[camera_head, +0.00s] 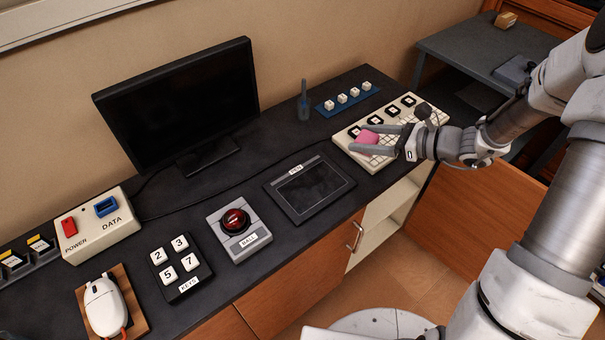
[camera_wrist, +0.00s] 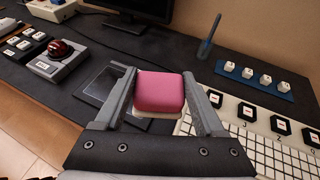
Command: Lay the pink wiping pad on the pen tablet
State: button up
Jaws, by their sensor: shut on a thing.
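The pink wiping pad (camera_head: 368,137) is a small rounded block with a paler underside. In the wrist view the pad (camera_wrist: 159,92) sits between the two fingers of my gripper (camera_wrist: 166,98), which is shut on it. In the head view my gripper (camera_head: 376,140) holds the pad over the left part of the white keyboard. The pen tablet (camera_head: 309,190) is a dark flat slab with a grey screen and a PEN label, lying on the desk left of my gripper. In the wrist view the tablet (camera_wrist: 103,84) is partly hidden behind my left finger.
The white keyboard (camera_head: 350,146) lies under my gripper. A blue strip with white cubes (camera_head: 343,97) and an upright dark blue tool (camera_head: 303,105) stand behind. The red trackball unit (camera_head: 238,228) is left of the tablet. A monitor (camera_head: 180,100) stands at the back.

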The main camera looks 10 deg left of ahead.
jog(key=shift+a+r, duration=0.35)
jog(key=shift+a, duration=0.1)
jog(key=b, duration=0.2)
send_over(310, 184)
notch_tip(310, 184, down, 7)
jog(key=shift+f, duration=2)
jog(key=shift+f+b, duration=0.25)
jog(key=shift+b, duration=0.1)
jog(key=o, duration=1.3)
jog(key=shift+r, duration=0.1)
